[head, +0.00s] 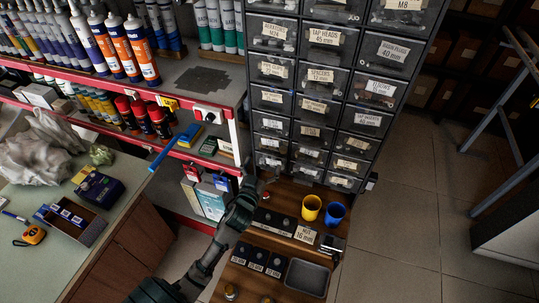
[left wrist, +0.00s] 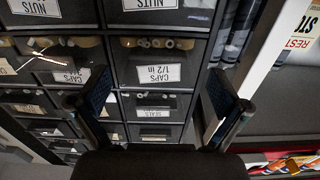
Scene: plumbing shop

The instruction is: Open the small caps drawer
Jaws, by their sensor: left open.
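The drawer labelled "CAPS 1/2 in" (left wrist: 153,73) is in the middle of the left wrist view, which shows the cabinet upside down. It has a dark front with round pieces showing in it, and looks shut. Another drawer labelled "CAPS" (left wrist: 70,77) is beside it, to the left. My left gripper (left wrist: 160,105) is open and empty, its two fingers spread in front of the caps column. In the head view my left gripper (head: 247,186) is by the lower left of the drawer cabinet (head: 318,95); small labels there are hard to read. My right gripper is not in view.
A wooden ledge (head: 262,240) below the cabinet bears a yellow cup (head: 311,208), a blue cup (head: 334,214) and a grey tray (head: 307,277). A red-edged shelf (head: 215,103) with tubes and cans stands left of the cabinet. The floor (head: 400,225) at right is clear.

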